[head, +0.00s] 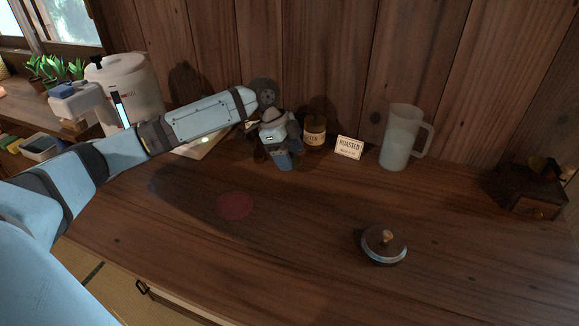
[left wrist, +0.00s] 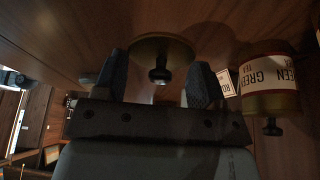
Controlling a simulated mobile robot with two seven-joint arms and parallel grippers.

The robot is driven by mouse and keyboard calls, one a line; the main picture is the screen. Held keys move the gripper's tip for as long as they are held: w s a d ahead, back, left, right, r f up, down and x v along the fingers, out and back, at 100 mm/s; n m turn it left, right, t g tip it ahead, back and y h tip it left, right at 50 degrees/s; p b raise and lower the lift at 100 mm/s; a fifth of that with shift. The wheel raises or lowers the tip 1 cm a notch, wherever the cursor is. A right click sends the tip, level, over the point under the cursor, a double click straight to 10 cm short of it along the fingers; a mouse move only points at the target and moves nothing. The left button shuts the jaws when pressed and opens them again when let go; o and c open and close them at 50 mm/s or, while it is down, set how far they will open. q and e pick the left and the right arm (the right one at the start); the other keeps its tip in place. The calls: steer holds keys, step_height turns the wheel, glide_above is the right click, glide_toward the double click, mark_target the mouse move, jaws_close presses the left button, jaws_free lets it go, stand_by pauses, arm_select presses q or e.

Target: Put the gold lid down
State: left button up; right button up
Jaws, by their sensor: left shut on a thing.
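My left gripper (head: 281,158) is at the back middle of the counter, pointing down, left of the labelled jar. In the left wrist view its two fingers (left wrist: 158,82) are on either side of the gold lid (left wrist: 160,46), a round disc with a black knob, and are shut on it. The gold lid is hidden behind my gripper in the head view. I cannot tell whether it touches the counter. My right gripper is not in view.
A green tea jar (head: 314,130) (left wrist: 268,80) and a "ROASTED" card (head: 349,147) stand right of my gripper. Further right are a pitcher (head: 400,138) and a wooden grinder (head: 530,192).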

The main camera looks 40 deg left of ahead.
arm_select(q)
step_height(320, 180, down, 4)
steer(key=shift+r+b, duration=0.15)
steer(key=shift+b, duration=0.15)
steer(key=shift+r, duration=0.1)
steer(key=o, duration=0.9)
steer(key=p+v, duration=0.2)
steer(key=v, duration=1)
steer(key=shift+a+p, duration=0.1)
steer(key=shift+p, duration=0.25)
